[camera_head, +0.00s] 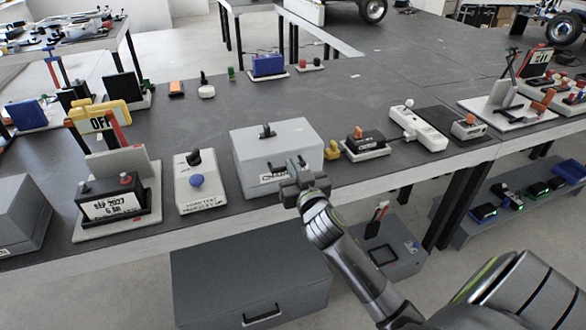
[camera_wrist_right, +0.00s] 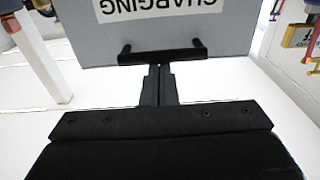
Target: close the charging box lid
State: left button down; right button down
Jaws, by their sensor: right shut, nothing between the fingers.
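The charging box (camera_head: 250,150) is a grey box at the middle of the near table edge in the head view. A dark handle sits on its upper surface, and a white label is on its front. My right gripper (camera_head: 289,178) is at the front of the box, partly covering the label. Its fingers (camera_wrist_right: 158,82) are together and empty, close to that handle; contact is unclear. My left gripper is out of view.
The tabletop (camera_head: 350,90) behind is mostly clear.

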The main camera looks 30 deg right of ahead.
jog(key=shift+f, duration=0.3)
notch_tip(320, 180, up, 5)
jog(key=p, duration=0.4)
jog(key=f+b+v, duration=0.1)
jog(key=b+v, duration=0.1)
jog(key=v, duration=0.7)
jog(key=shift+f, duration=0.25)
notch_tip(320, 180, down, 21)
jog(key=d+n+g+y, duration=0.1)
jog(key=g, duration=0.4)
jog(key=s+f+g+p, duration=0.15)
jog(key=s+f, duration=0.25)
jog(key=f, duration=0.4)
jog(key=s+f+g, duration=0.2)
jog(key=s+f, duration=0.3)
jog(key=f, duration=0.3)
jog(key=s+a+f+g, duration=0.1)
jog(key=s+f+g, duration=0.1)
jog(key=s+f, duration=0.4)
jog(key=s+a+f+g+y, duration=0.1)
jog(key=s+f+g, duration=0.2)
jog(key=s, duration=1.2)
jog(key=s+a+f+n+g+y, duration=0.1)
jog(key=s+f+g, duration=0.2)
jog(key=s+f, duration=0.7)
jog(key=shift+s+p, duration=0.3)
jog(key=shift+s, duration=0.35)
